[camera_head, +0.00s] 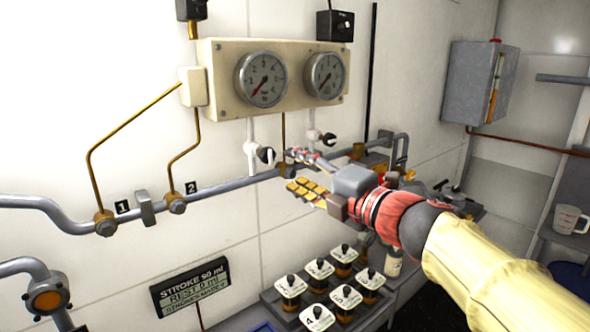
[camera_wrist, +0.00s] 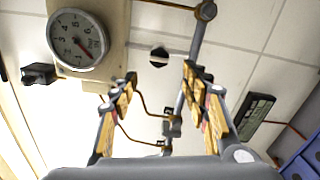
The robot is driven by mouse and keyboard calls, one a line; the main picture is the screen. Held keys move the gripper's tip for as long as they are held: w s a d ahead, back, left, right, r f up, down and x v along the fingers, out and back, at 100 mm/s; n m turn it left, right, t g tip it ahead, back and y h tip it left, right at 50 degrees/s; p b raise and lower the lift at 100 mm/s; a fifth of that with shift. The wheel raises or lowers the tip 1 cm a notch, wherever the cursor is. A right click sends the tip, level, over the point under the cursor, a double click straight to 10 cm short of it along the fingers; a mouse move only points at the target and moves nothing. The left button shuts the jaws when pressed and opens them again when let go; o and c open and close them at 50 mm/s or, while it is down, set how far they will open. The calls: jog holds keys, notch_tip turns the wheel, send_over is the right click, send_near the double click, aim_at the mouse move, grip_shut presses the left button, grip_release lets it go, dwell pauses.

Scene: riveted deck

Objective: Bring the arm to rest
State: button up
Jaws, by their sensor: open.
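My gripper (camera_head: 296,172) is open and empty in the head view. It is raised in front of the wall pipe, with its fingers pointing left. My arm reaches in from the lower right, in a yellow sleeve with a red wrist band. In the wrist view my gripper (camera_wrist: 160,85) shows two spread fingers with yellow pads and nothing between them. A black valve knob (camera_wrist: 159,57) shows beyond the gap between the fingers. I cannot tell how far the fingertips are from the pipe.
Two gauges sit on a cream panel (camera_head: 226,92) above the pipe (camera_head: 230,187). A display box (camera_head: 190,286) hangs lower on the wall. A tray (camera_head: 272,300) of several lidded jars stands below my gripper. A measuring jug (camera_head: 570,219) stands at right. A grey cabinet (camera_head: 470,80) hangs behind.

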jog(key=w+d+f+m+t+h, duration=0.2)
jog(key=w+d+f+m+h, duration=0.15)
jog(key=d+m+h, duration=0.5)
jog(key=s+d+f+m+g+h, duration=0.45)
jog(key=s+d+f+m, duration=0.25)
jog(key=d+f+m, duration=0.45)
jog(key=s+f+m+g, duration=0.5)
jog(key=s+f, duration=0.6)
jog(key=s, duration=0.2)
jog(key=s+a+f+m+g+y, duration=0.1)
jog(key=s+a+f, duration=0.1)
jog(key=s, duration=0.3)
jog(key=s+a+f+m+g+y, duration=0.1)
jog(key=s+a+f+y, duration=0.1)
jog(key=s+a, duration=0.3)
jog(key=shift+s+f, duration=0.25)
jog(key=shift+s, duration=0.1)
